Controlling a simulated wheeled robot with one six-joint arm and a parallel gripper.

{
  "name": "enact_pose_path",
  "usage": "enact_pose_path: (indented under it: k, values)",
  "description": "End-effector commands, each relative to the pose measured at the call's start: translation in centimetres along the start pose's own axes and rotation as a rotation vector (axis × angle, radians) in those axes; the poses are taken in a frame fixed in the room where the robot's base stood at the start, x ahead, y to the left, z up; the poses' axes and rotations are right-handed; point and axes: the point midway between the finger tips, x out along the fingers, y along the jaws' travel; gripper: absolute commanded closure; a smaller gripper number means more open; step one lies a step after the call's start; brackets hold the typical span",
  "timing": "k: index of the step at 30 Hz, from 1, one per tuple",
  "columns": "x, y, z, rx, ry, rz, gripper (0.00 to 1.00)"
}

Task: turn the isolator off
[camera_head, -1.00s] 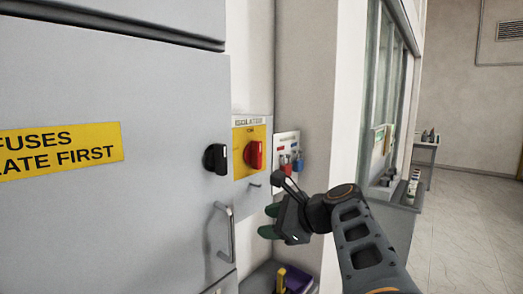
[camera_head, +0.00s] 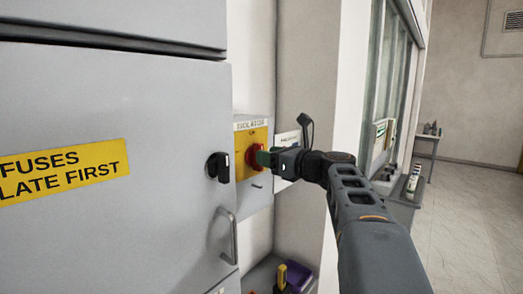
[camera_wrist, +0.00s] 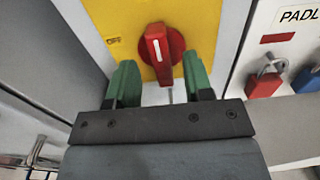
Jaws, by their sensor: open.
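The isolator is a grey box with a yellow plate (camera_head: 242,168) on the wall. Its red rotary knob (camera_head: 255,156) is partly hidden by my gripper in the head view. In the wrist view the red knob (camera_wrist: 161,52) shows whole, with a white line on its handle standing nearly upright, and yellow plate around it. My gripper (camera_head: 266,158) is at the knob.
A grey cabinet (camera_head: 100,110) with a black knob (camera_head: 217,167) and a handle stands left of the isolator. A padlock board with a red padlock (camera_wrist: 264,84) and a blue padlock (camera_wrist: 304,80) is to the right. A shelf with a purple item (camera_head: 298,276) is below.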

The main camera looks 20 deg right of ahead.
Motion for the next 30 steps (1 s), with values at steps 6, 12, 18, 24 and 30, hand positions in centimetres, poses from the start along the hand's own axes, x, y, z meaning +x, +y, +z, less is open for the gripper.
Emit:
enact_pose_path:
  k: [6,12,18,24,30]
  values:
    - [2.4,0.0,0.1,0.001,0.001,0.002,0.53]
    - [3.1,0.0,0.0,-0.001,0.001,0.001,0.53]
    - [3.2,0.0,0.0,-0.001,0.000,0.000,0.53]
    - [3.2,0.0,0.0,-0.001,0.001,0.000,0.66]
    - [3.2,0.0,0.0,-0.001,0.001,0.000,0.85]
